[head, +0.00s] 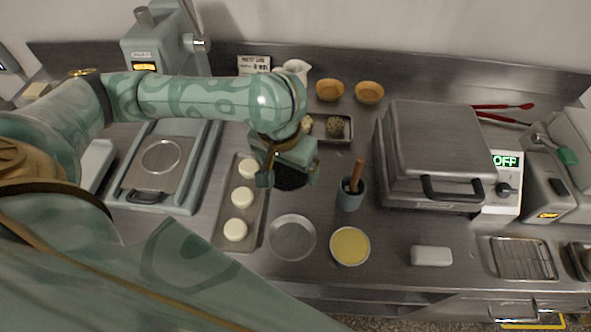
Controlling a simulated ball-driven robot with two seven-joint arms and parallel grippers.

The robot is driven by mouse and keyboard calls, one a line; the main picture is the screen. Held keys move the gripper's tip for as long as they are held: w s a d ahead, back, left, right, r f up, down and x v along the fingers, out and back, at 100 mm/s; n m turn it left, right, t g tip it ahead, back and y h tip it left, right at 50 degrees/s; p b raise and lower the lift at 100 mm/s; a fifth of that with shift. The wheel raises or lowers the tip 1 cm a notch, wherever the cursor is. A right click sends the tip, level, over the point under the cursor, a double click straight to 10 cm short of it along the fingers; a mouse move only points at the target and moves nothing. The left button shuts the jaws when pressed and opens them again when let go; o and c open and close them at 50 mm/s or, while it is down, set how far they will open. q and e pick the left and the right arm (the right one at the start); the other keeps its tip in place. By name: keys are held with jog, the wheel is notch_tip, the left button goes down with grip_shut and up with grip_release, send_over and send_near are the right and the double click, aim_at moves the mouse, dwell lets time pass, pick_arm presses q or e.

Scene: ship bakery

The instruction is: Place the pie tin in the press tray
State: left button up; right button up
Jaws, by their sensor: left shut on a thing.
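My left gripper (287,170) points down over the middle of the counter and is shut on a dark round thing (292,181). The gripper covers most of this thing, so I cannot tell exactly what it is. A shallow round grey tin (292,237), empty, sits on the counter in front of the gripper, apart from it. The press tray (128,183) lies at the left, under the press (165,45), with a ring (161,156) showing on its flat bed. My right gripper is not in view.
A tray (225,240) with pale dough rounds (239,199) lies between the press tray and the grey tin. A yellow-filled dish (350,246), a cup with a wooden-handled tool (350,197) and a closed grill (440,150) stand to the right. A white block (431,256) lies near the front edge.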

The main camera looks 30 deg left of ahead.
pick_arm(q)
jog(key=w+f+b, duration=0.2)
jog(key=f, duration=0.1)
jog(key=w+a+f+b, duration=0.1)
jog(key=w+f, duration=0.1)
jog(key=shift+w+f, duration=0.1)
jog(key=shift+w+a+f+b, duration=0.1)
jog(key=shift+w+f+b, duration=0.15)
jog(key=shift+w+b, duration=0.1)
jog(key=f+b, duration=0.3)
jog(key=f, duration=0.1)
jog(key=shift+w+a, duration=0.1)
jog(key=shift+w, duration=0.25)
jog(key=shift+r, duration=0.25)
jog(key=o, duration=0.7)
jog(key=shift+f, duration=0.15)
